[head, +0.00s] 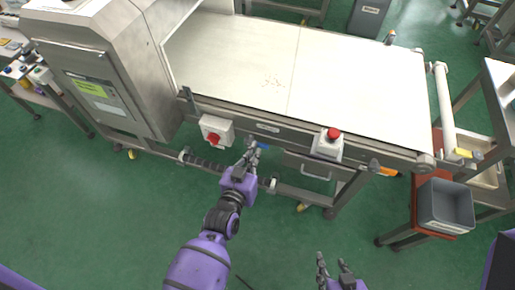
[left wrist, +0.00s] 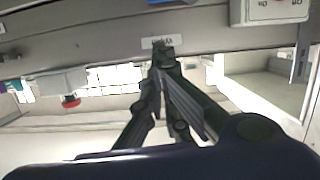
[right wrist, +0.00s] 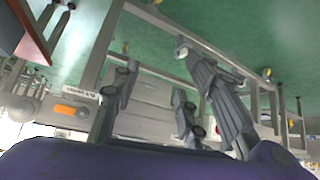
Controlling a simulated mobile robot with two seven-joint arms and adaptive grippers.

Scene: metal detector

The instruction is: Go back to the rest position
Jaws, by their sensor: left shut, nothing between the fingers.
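My left gripper (head: 254,150) reaches up to the front side of the conveyor, between the red rotary switch box (head: 216,131) and the red emergency stop button (head: 333,134). Its fingers are together and empty, and they also show shut in the left wrist view (left wrist: 162,52). I cannot tell whether the fingertips touch the conveyor frame. My right gripper (head: 334,265) is low at the bottom of the head view, in front of the conveyor. Its fingers are spread with nothing between them, also in the right wrist view (right wrist: 155,85).
The conveyor belt (head: 350,85) is bare apart from small reddish specks. The metal detector housing (head: 105,70) stands at its left end. A grey bin (head: 445,205) sits on a red-topped stand at the right. The green floor (head: 100,210) in front is clear.

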